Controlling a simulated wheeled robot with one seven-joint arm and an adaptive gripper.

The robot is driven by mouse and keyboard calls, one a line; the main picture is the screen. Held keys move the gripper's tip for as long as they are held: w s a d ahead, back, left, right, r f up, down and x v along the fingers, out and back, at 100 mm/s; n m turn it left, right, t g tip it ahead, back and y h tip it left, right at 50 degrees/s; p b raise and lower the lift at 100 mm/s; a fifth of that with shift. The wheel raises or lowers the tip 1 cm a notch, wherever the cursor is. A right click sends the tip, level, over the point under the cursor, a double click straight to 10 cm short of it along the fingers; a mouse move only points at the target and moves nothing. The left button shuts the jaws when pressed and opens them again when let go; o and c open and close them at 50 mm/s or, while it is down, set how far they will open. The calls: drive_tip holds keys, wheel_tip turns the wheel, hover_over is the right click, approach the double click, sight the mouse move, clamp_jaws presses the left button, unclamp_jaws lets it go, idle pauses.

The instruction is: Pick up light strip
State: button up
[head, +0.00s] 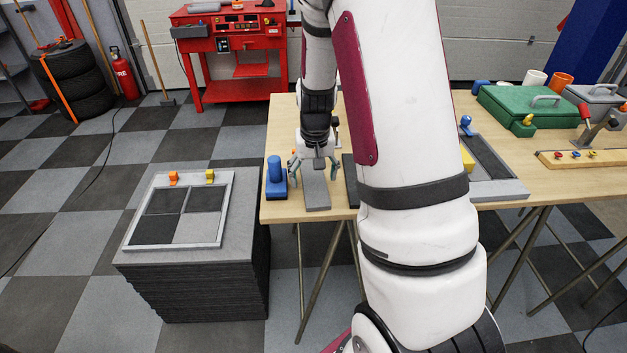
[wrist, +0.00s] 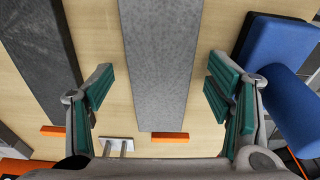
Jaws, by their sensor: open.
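The light strip (head: 316,192) is a flat, light grey bar lying lengthwise on the wooden table near its front left edge. In the wrist view the light strip (wrist: 160,60) runs between the two fingers, with bare wood showing on both sides. My gripper (head: 314,168) points down over the strip's far part. It is open and empty, and in the wrist view my gripper (wrist: 159,92) has green-padded fingers spread wider than the strip. No finger visibly touches it. The strip's far part is partly hidden by the gripper in the head view.
A dark strip (wrist: 38,62) lies parallel on one side, and a blue block with a knob (head: 276,178) stands on the other. Small orange pieces (wrist: 170,138) lie near the strip's end. A framed tile board (head: 165,240) is on the grey stack at left. A green case (head: 535,105) stands right.

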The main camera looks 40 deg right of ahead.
drive_tip(key=shift+c, duration=0.5)
drive_tip(key=c, duration=1.3)
drive_tip(key=shift+o, duration=0.2)
drive_tip(key=shift+r, duration=0.1)
